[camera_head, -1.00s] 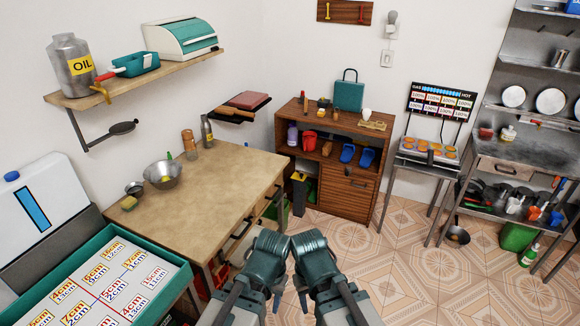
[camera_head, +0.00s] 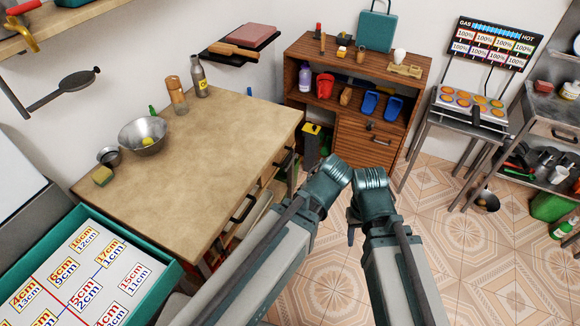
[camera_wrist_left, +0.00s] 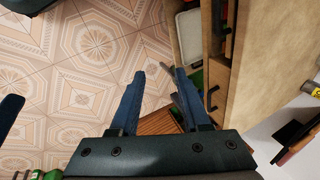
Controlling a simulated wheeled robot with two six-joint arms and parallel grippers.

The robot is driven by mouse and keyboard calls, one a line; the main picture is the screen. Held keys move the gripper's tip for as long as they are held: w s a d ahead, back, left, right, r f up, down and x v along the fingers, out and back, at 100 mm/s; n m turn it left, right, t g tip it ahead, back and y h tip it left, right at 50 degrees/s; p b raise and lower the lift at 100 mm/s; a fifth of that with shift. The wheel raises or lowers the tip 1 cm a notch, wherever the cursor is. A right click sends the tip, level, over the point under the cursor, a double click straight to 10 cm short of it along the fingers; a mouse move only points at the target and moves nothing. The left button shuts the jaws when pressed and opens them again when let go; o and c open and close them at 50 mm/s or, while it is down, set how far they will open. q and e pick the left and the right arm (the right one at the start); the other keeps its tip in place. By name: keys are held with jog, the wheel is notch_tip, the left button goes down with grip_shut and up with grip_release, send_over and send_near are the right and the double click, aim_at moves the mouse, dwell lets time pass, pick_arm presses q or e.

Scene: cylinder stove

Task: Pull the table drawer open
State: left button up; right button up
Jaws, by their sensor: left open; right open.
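The wooden table (camera_head: 215,150) stands at left centre of the head view. Its drawer side faces right, with a dark near handle (camera_head: 243,208) and a dark far handle (camera_head: 287,160). The drawer fronts look flush, so the drawers appear shut. In the left wrist view a drawer front (camera_wrist_left: 218,75) and a dark handle (camera_wrist_left: 212,98) show right of my fingers. My left gripper (camera_wrist_left: 159,73) is open and empty, beside the drawer side, apart from the handles. My right gripper (camera_head: 351,235) points down over the floor, right of the left one; its fingers are mostly hidden.
A metal bowl (camera_head: 143,136), bottles and a sponge (camera_head: 103,176) stand on the table. A teal box (camera_head: 150,283) with number cards is at front left. A brown cabinet (camera_head: 365,145) stands behind the table.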

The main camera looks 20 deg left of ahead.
pick_arm(q)
jog(key=w+a+f+m+t+y+b, duration=0.2)
jog(key=w+f+t+b, duration=0.5)
jog(key=b, duration=1.1)
jog(key=w+a+f+m+t+y+b, duration=0.3)
jog(key=w+b, duration=0.7)
jog(key=b, duration=0.8)
notch_tip(320, 180, down, 5)
jog(key=m+t+y, duration=0.2)
jog(key=m+t, duration=0.1)
jog(key=t, duration=0.1)
jog(key=shift+f+m, duration=0.2)
jog(key=shift+m, duration=0.2)
pick_arm(e)
notch_tip(320, 180, down, 39)
pick_arm(q)
jog(key=shift+w+a, duration=0.1)
jog(key=shift+a, duration=0.05)
jog(key=shift+w, duration=0.1)
pick_arm(e)
jog(key=shift+r, duration=0.1)
